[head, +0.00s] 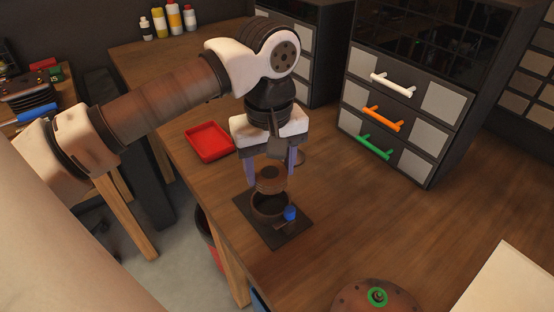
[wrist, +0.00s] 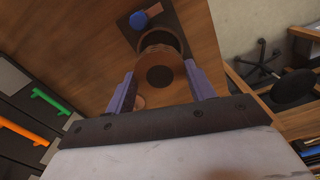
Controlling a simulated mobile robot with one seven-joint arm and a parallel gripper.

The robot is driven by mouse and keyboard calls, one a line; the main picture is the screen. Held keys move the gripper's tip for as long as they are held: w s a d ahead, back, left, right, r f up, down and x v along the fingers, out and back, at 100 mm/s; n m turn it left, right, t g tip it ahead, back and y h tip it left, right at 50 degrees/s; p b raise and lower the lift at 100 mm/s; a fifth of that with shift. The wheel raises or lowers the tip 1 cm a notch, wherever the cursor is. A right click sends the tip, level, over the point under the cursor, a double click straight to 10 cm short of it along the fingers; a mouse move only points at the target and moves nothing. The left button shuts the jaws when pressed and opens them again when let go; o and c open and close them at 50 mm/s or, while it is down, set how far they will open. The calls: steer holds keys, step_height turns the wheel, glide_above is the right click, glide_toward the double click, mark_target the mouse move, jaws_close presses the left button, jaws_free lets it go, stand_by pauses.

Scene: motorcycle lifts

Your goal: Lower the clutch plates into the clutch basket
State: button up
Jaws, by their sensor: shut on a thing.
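The clutch plates (head: 271,179) are a brown round stack with a dark centre, held between the purple fingers of my gripper (head: 271,182). In the wrist view the plates (wrist: 160,72) sit between the two fingers of my gripper (wrist: 160,88). The clutch basket (head: 270,209) is a dark open cup on a black mat (head: 285,236), just below the plates. In the wrist view the basket's rim (wrist: 171,38) shows partly behind the plates. The plates look above or at the basket's mouth; I cannot tell whether they have entered it.
A blue knob (head: 290,213) is beside the basket on the mat. A red tray (head: 209,142) lies behind left. A drawer cabinet (head: 400,110) stands behind right. A round brown cover (head: 375,297) with a green ring is at the front. The table's middle right is clear.

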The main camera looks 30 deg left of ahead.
steer(key=shift+f+b, duration=1.5)
steer(key=shift+f, duration=1.05)
steer(key=shift+f+b, duration=0.6)
steer(key=o, duration=1.3)
step_height(320, 180, up, 14)
steer(key=shift+f+b, duration=0.1)
steer(key=shift+b, duration=0.4)
